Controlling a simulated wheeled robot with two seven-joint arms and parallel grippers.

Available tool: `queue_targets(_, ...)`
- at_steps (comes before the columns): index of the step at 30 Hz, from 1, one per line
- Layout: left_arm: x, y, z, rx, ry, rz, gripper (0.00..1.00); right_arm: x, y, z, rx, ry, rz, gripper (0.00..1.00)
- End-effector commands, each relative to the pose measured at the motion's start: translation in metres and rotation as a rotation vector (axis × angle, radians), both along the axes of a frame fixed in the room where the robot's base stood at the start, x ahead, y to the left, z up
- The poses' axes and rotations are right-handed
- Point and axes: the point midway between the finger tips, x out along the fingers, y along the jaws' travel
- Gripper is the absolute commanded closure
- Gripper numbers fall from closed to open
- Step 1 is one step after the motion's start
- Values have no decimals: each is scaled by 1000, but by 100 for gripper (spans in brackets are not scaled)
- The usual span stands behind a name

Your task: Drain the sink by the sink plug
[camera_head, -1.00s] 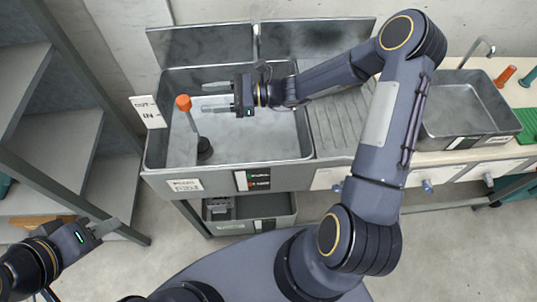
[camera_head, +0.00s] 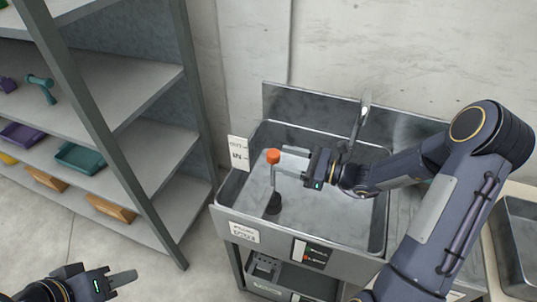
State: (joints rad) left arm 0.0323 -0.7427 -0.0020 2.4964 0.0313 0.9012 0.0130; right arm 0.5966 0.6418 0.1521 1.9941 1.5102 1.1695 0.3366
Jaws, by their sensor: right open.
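The sink plug has an orange knob (camera_head: 273,156) on a thin upright rod, with a dark base (camera_head: 273,204) on the sink floor. It stands in the left part of the grey metal sink (camera_head: 320,228). My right gripper (camera_head: 285,164) reaches in from the right, with its open fingers pointing left at the upper rod just below the knob. I cannot tell whether the fingers touch or straddle the rod. My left gripper (camera_head: 122,279) is at the lower left, over the floor and away from the sink.
A faucet (camera_head: 361,113) rises at the sink's back. A white OUT/IN sign (camera_head: 238,153) stands at its left rim. A grey shelf rack (camera_head: 150,130) with bins fills the left. A second basin (camera_head: 520,240) is at the right edge. Bare floor lies between rack and sink.

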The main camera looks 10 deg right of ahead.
Motion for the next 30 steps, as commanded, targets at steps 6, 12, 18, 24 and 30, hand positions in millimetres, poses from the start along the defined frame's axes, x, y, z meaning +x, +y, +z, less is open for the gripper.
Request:
queue_targets(6,0,0,6,0,0,0,64,18,28,1,1,1,3,45)
queue_targets(12,0,0,7,0,0,0,64,25,36,0,-1,1,1,45)
queue_targets(18,0,0,7,0,0,0,64,25,37,0,-1,1,0,45)
queue_targets(24,0,0,7,0,0,0,64,25,36,0,-1,1,0,69)
queue_targets(30,0,0,7,0,0,0,64,25,36,0,-1,1,0,95)
